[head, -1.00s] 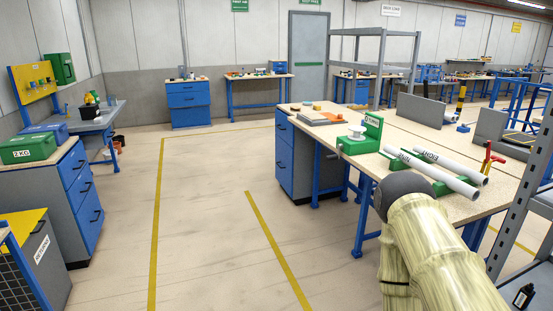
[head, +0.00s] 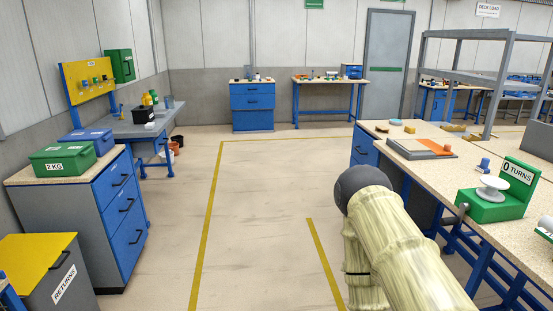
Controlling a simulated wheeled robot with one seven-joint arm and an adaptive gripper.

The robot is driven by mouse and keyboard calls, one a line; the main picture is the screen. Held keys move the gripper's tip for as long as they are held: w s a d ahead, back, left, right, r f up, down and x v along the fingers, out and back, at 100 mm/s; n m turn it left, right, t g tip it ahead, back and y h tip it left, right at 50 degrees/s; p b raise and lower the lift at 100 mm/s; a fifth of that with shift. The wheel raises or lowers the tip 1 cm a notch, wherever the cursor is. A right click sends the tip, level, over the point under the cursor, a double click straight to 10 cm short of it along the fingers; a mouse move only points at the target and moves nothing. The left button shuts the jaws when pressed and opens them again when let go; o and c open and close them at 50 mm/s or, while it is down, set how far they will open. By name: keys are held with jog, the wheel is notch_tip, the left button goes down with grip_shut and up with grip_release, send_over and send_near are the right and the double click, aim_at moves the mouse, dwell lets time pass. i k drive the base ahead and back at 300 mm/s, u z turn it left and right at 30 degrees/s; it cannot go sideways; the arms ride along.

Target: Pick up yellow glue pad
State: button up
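A small yellow piece (head: 409,129) lies flat near the left end of the workbench (head: 445,150) on the right. It may be the yellow glue pad, but it is too small to be sure. A small blue piece (head: 395,122) lies just behind it. Yellowish-brown pieces (head: 453,128) lie farther right on the same bench, their kind unclear. My arm, in a pale sleeve with a dark round joint, reaches up from the lower right, in front of the bench's near side. My gripper is not visible.
A grey board with an orange sheet (head: 437,146) and a green "0 TURNS" winder (head: 495,203) occupy the right bench. Drawers with a green 2 KG box (head: 63,158) and a RETURNS bin (head: 45,270) stand left. The floor between (head: 255,220) is open.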

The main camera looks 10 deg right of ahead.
aim_at(409, 129)
jog(key=z, duration=0.1)
jog(key=i, duration=1.6)
jog(key=z, duration=0.8)
jog(key=i, duration=1.55)
jog(key=z, duration=0.6)
